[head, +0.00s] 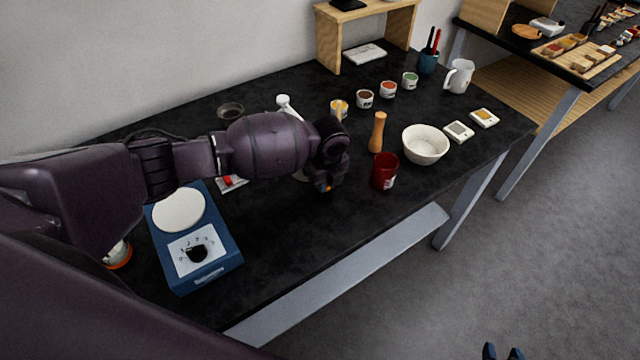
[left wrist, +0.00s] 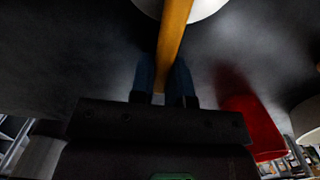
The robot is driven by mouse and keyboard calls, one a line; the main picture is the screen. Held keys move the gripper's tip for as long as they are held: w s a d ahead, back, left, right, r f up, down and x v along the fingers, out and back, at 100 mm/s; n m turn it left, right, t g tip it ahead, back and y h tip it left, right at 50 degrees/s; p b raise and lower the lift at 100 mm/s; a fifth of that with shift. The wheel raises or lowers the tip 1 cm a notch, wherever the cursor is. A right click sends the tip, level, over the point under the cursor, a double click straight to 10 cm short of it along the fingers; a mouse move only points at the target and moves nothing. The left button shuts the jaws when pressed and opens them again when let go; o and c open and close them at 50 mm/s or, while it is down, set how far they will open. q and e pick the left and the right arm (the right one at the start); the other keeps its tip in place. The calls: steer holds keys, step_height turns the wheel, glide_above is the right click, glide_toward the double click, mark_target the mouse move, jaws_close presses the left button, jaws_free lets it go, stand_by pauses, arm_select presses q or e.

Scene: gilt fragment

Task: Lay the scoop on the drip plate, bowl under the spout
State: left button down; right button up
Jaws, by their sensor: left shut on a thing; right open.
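My left gripper (head: 326,186) is low over the black table, left of the red mug. In the left wrist view its blue fingers (left wrist: 166,80) are shut on an orange-brown wooden handle (left wrist: 176,38), apparently the scoop's. The handle runs over or up to a white round edge (left wrist: 208,7), cut off by the picture's top; I cannot tell whether it is the drip plate. The scoop's bowl is not clear in either view. A white upright fitting (head: 286,106), perhaps the spout, stands partly hidden behind my arm. My right gripper (head: 503,353) is open and empty at the bottom edge.
The red mug (head: 384,171), a wooden pestle-like piece (head: 377,132) and a white bowl (head: 425,145) stand right of my left gripper. Small pots, including a red one (head: 388,90), stand behind. The front right table is clear.

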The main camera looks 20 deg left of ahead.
arm_select(q)
steer(key=shift+f, duration=0.5)
steer(key=shift+s+d+r, duration=0.4)
steer(key=shift+d+r, duration=0.05)
steer(key=shift+d, duration=0.05)
steer(key=shift+w+a+f, duration=0.2)
steer(key=shift+a+f, duration=0.05)
steer(key=shift+f, duration=0.05)
steer(key=shift+s+d+f, duration=0.1)
steer(key=shift+f, duration=0.05)
steer(key=shift+s+f+b, duration=0.15)
steer(key=shift+f+b, duration=0.15)
steer(key=shift+b, duration=0.05)
